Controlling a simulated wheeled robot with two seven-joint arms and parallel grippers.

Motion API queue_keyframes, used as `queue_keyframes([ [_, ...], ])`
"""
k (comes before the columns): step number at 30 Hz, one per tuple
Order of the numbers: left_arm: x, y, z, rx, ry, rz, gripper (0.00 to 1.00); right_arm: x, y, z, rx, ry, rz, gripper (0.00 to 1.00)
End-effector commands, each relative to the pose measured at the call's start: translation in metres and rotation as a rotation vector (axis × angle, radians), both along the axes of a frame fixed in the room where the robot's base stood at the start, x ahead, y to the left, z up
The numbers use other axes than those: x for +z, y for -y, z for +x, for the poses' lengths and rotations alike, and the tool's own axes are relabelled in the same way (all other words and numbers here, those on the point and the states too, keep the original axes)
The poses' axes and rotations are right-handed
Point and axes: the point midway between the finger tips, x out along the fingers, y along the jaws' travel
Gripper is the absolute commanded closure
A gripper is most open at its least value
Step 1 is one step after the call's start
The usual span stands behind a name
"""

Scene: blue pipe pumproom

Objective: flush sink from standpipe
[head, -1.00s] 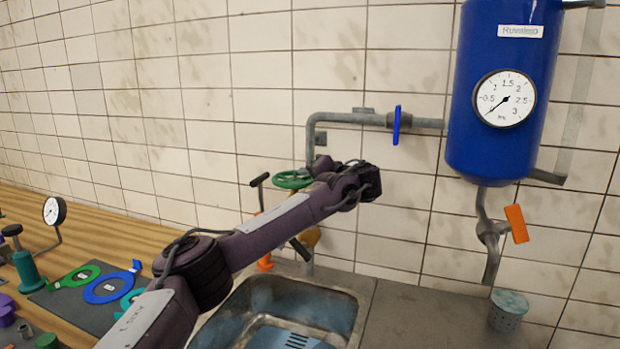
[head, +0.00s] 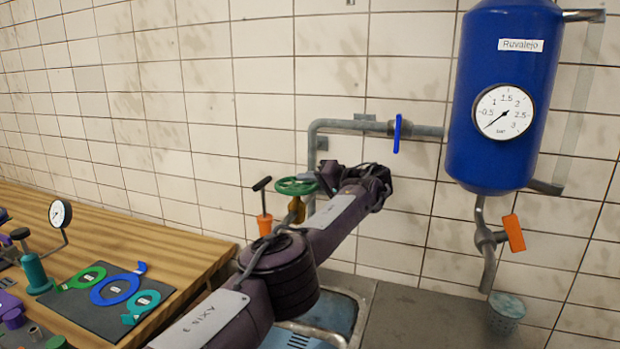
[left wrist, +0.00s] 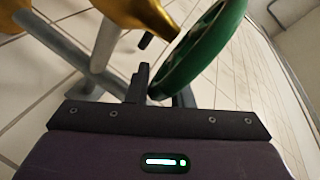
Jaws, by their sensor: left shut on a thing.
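The green handwheel (head: 296,186) sits on a brass valve body (head: 295,209) at the wall, above the steel sink (head: 359,296). My left gripper (head: 328,177) is at the right side of this wheel, its jaws shut on the rim. In the left wrist view the green wheel (left wrist: 205,47) passes between the dark fingers (left wrist: 158,85), with the brass body (left wrist: 143,14) beside it. My left arm covers much of the sink and the lower part of the pipework. My right gripper is out of view.
A blue tank (head: 500,150) with a gauge hangs at right. A blue lever (head: 397,133) and an orange lever (head: 514,233) are on its pipes. A grey cup (head: 505,313) stands under the outlet. An orange piece with a black T-handle (head: 263,205) stands left of the wheel. Coloured tags (head: 110,290) lie on the wooden bench.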

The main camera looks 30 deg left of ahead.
Motion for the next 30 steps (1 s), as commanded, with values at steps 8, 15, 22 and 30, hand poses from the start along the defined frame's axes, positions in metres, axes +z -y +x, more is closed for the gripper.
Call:
queue_keyframes([
  [8,-0.003,-0.001,-0.001,0.003,-0.004,-0.001,1.00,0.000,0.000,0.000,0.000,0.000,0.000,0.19],
  [15,-0.002,-0.001,-0.001,0.005,-0.003,-0.001,0.63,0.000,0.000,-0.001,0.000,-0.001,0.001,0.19],
  [22,-0.001,-0.001,-0.001,0.004,-0.001,0.000,0.63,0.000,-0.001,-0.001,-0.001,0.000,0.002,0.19],
  [30,0.001,0.020,-0.001,0.001,0.000,0.000,0.63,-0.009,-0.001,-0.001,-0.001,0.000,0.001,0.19],
])
